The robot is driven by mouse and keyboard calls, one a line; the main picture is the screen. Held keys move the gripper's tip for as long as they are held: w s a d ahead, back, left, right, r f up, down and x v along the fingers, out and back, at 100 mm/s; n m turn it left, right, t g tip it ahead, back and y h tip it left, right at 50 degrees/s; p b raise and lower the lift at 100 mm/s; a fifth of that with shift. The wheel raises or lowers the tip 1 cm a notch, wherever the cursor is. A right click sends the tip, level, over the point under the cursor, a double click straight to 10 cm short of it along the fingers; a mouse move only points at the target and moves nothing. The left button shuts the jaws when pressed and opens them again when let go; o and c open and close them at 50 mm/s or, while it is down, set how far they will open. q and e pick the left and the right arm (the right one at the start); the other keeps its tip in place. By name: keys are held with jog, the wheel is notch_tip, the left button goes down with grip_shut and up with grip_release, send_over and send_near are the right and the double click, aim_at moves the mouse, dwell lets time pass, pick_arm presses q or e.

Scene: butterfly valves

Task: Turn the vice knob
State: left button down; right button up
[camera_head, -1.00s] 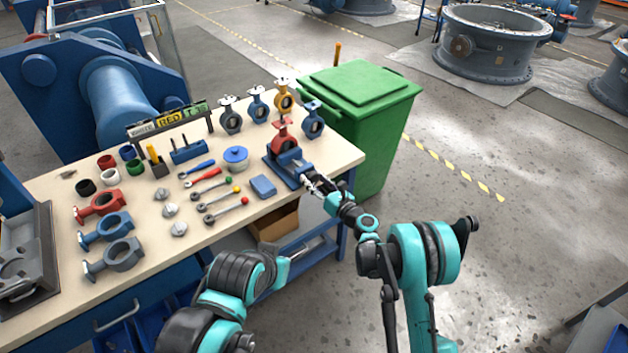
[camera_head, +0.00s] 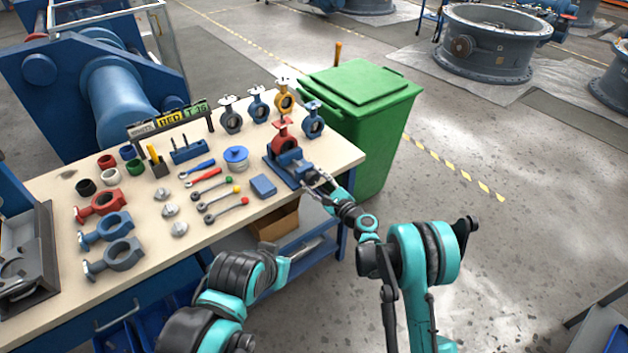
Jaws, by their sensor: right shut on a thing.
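The blue vice (camera_head: 286,168) stands at the right end of the workbench, with a red valve body (camera_head: 284,136) upright in its jaws. My right gripper (camera_head: 311,180) is at the vice's near right end, shut on the vice knob. The fingers mostly hide the knob, so its exact angle cannot be told. My left arm (camera_head: 240,285) is in front of the bench, low and away from the vice. Its gripper end, near the bench's lower shelf, is too unclear to read.
The workbench (camera_head: 150,205) holds valve rings, wrenches and a small blue box (camera_head: 263,186) left of the vice. More valves (camera_head: 257,102) stand behind it. A green bin (camera_head: 362,100) is close behind the bench's right end. Floor to the right is open.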

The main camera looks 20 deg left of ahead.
jog(key=n, duration=0.4)
jog(key=shift+n, duration=0.3)
jog(key=n, duration=0.3)
jog(key=shift+n, duration=0.4)
jog(key=n, duration=0.4)
jog(key=shift+f, duration=0.1)
jog(key=n, duration=1.6)
jog(key=shift+f+n, duration=0.1)
jog(key=shift+n, duration=0.2)
